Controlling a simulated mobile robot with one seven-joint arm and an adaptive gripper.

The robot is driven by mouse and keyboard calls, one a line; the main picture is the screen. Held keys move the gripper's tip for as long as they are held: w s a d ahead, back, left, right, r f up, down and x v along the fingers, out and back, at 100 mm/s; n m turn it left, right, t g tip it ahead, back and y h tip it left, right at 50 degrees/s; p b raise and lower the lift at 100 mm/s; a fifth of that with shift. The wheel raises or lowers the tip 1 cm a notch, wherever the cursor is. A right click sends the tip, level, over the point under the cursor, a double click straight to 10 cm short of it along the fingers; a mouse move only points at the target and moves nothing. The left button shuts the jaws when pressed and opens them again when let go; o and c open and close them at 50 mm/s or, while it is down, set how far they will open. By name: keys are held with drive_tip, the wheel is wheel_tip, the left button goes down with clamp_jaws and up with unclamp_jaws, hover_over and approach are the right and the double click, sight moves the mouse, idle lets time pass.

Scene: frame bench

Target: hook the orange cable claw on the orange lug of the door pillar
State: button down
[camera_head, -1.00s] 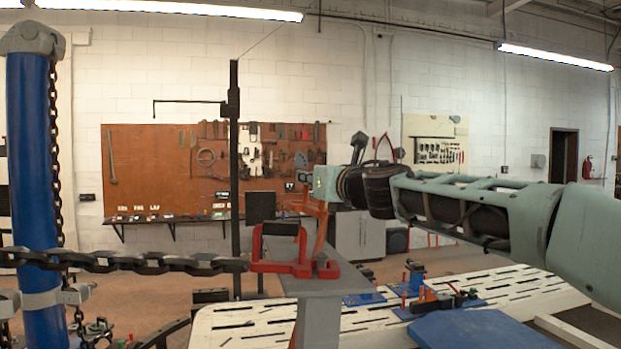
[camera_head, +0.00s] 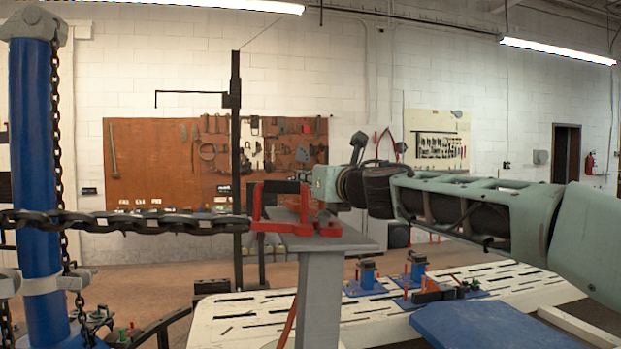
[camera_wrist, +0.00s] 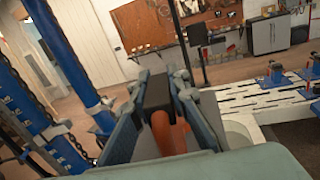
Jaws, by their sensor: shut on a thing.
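My gripper (camera_wrist: 161,80) is shut on a dark block (camera_wrist: 157,93), with a rounded orange part, apparently the orange cable claw (camera_wrist: 168,132), showing between its fingers. A red clamp (camera_head: 322,226) sits on that plate. A thin orange strip (camera_head: 288,322) shows low beside the post. I cannot make out the orange lug or tell whether the claw touches anything.
A heavy black chain (camera_head: 130,223) runs level from the red clamp to a blue column (camera_head: 38,165) at left. A white slotted bench (camera_head: 250,318) with blue fixtures (camera_head: 367,280) lies behind and right. A thin black stand (camera_head: 236,165) rises behind the clamp.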

drive_tip(key=shift+f, duration=0.15)
drive_tip(key=c, duration=1.8)
unclamp_jaws()
drive_tip(key=shift+o, duration=0.2)
drive_tip(key=shift+f, duration=0.1)
drive_tip(key=shift+v, duration=5.4)
drive_tip(key=shift+s+d, duration=0.15)
drive_tip(key=shift+s, duration=0.45)
